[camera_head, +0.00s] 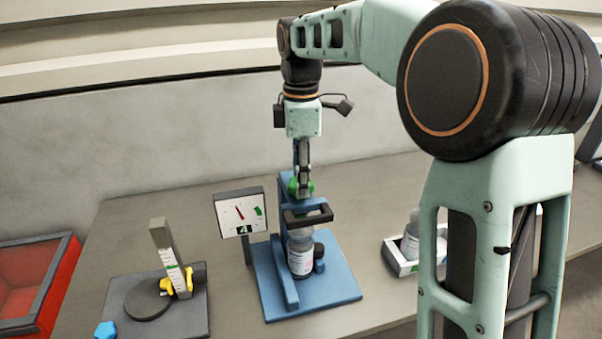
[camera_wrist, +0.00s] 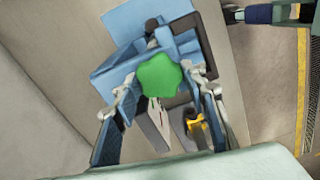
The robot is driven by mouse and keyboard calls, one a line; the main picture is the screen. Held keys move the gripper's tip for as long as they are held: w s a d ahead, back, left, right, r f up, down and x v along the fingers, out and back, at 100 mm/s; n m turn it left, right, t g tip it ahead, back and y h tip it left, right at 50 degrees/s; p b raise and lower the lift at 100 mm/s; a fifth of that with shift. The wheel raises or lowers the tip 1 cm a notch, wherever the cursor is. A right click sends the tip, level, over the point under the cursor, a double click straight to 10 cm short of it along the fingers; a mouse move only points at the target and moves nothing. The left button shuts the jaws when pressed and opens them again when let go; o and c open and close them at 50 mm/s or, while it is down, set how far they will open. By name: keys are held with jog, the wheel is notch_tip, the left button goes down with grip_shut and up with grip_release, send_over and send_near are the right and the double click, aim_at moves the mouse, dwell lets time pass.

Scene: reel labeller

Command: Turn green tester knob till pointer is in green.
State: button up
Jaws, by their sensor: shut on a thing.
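The green tester knob (camera_wrist: 160,77) is a lobed disc on top of the blue tester (camera_head: 332,284). My gripper (camera_head: 303,190) reaches down from above and is shut on the knob, one finger on each side in the wrist view. In the head view the fingers partly hide the knob (camera_head: 292,186). The white gauge (camera_head: 242,226) stands left of the tester. Its red pointer (camera_head: 239,212) leans up and left, outside the green zone (camera_head: 258,211) at the right of the dial.
A labelled bottle (camera_head: 300,257) stands in the tester under a dark bracket (camera_head: 307,217). A grey tray (camera_head: 401,266) with another bottle is at right. A dark stand with a scale post (camera_head: 165,250), a blue hexagonal piece (camera_head: 105,330) and a red bin (camera_head: 60,290) are at left.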

jog(key=m+p, duration=0.2)
jog(key=m, duration=0.4)
jog(key=shift+r, duration=0.1)
jog(key=m+p, duration=0.2)
jog(key=m, duration=0.4)
jog(key=shift+m, duration=0.4)
jog(key=o, duration=1.2)
jog(key=shift+c, duration=0.2)
notch_tip(320, 180, up, 12)
